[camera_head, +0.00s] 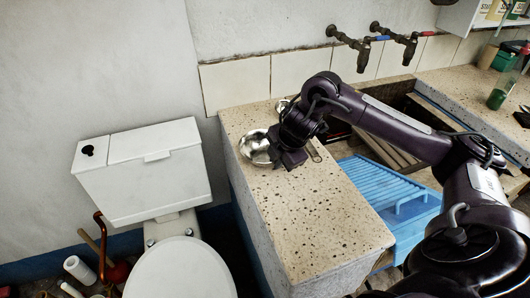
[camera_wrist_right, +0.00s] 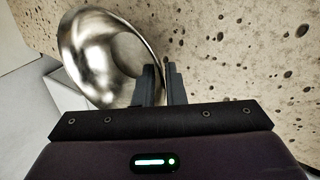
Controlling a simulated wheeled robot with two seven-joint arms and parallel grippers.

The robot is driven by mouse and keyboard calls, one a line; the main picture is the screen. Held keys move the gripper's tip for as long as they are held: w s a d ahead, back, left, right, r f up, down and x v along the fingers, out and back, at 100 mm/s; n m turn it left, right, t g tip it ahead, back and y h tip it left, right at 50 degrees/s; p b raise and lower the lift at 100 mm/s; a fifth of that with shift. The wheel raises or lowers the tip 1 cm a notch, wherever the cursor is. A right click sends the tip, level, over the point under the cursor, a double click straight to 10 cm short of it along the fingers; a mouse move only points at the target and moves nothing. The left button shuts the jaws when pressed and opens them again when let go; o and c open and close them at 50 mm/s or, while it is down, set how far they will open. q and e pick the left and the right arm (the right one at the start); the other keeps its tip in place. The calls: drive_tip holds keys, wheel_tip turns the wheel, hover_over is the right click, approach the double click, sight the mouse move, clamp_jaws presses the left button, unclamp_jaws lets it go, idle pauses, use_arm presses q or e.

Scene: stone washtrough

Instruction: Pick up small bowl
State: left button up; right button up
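The small bowl (camera_head: 254,150) is shiny metal and is at the far left corner of the speckled stone counter (camera_head: 320,220). In the right wrist view, the bowl (camera_wrist_right: 88,45) shows its open inside and looks tilted. My right gripper (camera_head: 289,158) is at the bowl's right side. In the wrist view its two fingers (camera_wrist_right: 164,85) are close together at the bowl's rim, with a narrow gap, and look shut on it. The exact contact is partly hidden. Whether the bowl is clear of the counter cannot be told. My left gripper is not in view.
Another small metal item (camera_head: 283,105) lies behind my right wrist. A blue ridged plastic rack (camera_head: 385,190) is in the trough to the right. Two taps (camera_head: 350,45) are on the wall above. A white toilet (camera_head: 150,165) stands left of the counter. The counter's front part is clear.

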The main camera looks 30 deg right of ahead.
clamp_jaws()
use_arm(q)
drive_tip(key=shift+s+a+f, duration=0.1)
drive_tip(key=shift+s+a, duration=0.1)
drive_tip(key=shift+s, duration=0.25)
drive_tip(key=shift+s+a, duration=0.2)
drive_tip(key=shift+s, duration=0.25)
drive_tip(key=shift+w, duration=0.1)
use_arm(e)
drive_tip(key=shift+r, duration=0.1)
drive_tip(key=shift+w+r, duration=0.1)
drive_tip(key=shift+r, duration=0.45)
use_arm(q)
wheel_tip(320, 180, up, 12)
drive_tip(key=p, duration=1.2)
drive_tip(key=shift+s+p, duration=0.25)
drive_tip(key=shift+p, duration=0.05)
use_arm(e)
wheel_tip(320, 180, up, 19)
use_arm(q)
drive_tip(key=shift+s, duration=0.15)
use_arm(e)
drive_tip(key=shift+f, duration=0.15)
